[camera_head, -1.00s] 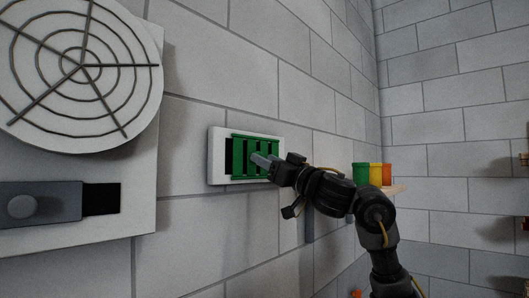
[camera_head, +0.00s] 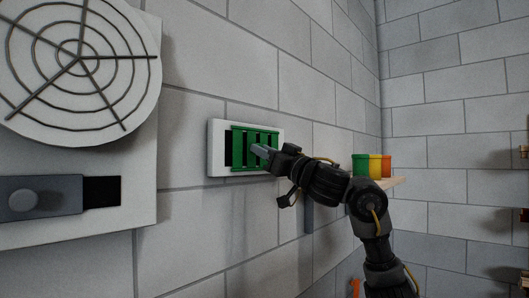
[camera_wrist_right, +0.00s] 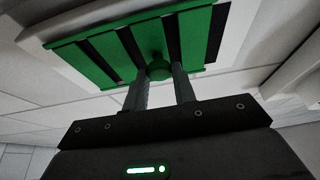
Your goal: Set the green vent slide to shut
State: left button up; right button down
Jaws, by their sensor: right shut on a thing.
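The green vent slide (camera_head: 238,150) is a slatted panel in a white frame (camera_head: 216,150) on the block wall. Dark openings show between its slats, and a dark strip shows at the frame's left end. My right gripper (camera_head: 262,152) is at the slide's face. In the right wrist view, the fingers of the right gripper (camera_wrist_right: 160,84) are shut on the slide's round green knob (camera_wrist_right: 158,70), one on each side. The gripper hides part of the slide's right half in the head view. My left gripper is not in view.
A round grille (camera_head: 80,60) sits on a white panel at the left, above a grey slide with a round knob (camera_head: 24,200). Green, yellow and orange containers (camera_head: 372,165) stand on a small shelf at the right, behind my right arm. A side wall closes the right.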

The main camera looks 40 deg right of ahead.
aim_at(241, 143)
jog(key=a+p, duration=0.1)
jog(key=a, duration=0.1)
jog(key=shift+s+a, duration=0.1)
jog(key=shift+a, duration=0.25)
jog(key=shift+f, duration=0.1)
jog(key=c, duration=1.4)
grip_release()
jog(key=shift+o, duration=1.3)
jog(key=shift+a, duration=0.25)
jog(key=shift+d, duration=0.1)
